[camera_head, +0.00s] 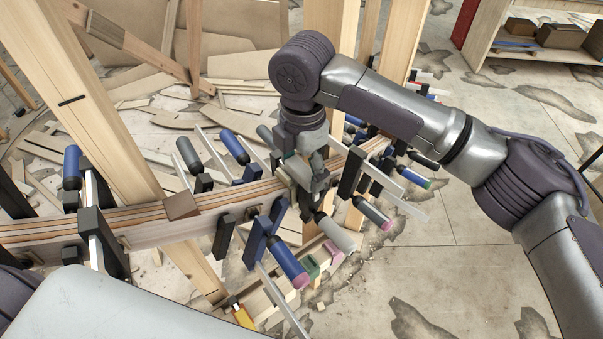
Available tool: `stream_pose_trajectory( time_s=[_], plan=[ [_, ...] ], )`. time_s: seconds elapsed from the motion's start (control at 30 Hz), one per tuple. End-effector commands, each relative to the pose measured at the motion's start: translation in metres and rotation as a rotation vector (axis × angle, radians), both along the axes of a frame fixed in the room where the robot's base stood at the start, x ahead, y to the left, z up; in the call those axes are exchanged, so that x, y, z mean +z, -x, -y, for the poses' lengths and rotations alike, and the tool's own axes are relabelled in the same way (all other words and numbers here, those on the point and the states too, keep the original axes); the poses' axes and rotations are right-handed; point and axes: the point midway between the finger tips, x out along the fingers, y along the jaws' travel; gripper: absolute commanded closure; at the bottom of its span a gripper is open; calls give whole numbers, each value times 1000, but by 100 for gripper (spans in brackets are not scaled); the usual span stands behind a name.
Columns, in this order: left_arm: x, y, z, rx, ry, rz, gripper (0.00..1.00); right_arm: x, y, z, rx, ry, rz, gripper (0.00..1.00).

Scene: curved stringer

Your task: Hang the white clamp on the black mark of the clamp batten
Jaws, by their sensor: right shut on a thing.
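My right gripper (308,183) points down at the curved laminated stringer (60,229) and is shut on a clamp there. This looks like the white clamp (336,233), with a pale grey-white handle below the gripper. My fingers hide much of its body, and I cannot tell whether its jaws still touch the stringer. A black mark (72,100) crosses the upright wooden batten (105,130) at the left, which seems to be the clamp batten. The gripper is well to the right of this mark. My left gripper is out of view.
Several blue, grey and black clamps, one with a blue handle (290,262), crowd the stringer on both sides of my gripper. Wooden posts (330,40) rise behind it. Loose boards litter the floor behind. A shelf (545,35) stands at the back right. The floor at right is mostly open.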

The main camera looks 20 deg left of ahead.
Motion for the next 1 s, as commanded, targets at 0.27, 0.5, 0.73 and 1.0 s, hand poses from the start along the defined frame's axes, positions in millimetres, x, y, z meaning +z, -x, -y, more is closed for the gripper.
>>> stream_pose_trajectory(
  time_s=[0.27, 0.5, 0.73, 1.0],
  plan=[
    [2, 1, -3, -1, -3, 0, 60, 1, 0, 0, 0, -2, 0, 93],
    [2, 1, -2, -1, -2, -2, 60, -1, 0, 0, -1, -1, 1, 0],
    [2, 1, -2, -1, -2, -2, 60, -1, 0, 0, -1, -1, 1, 0],
    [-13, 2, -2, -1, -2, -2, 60, -6, 0, 0, -1, -1, 2, 0]
  ],
)
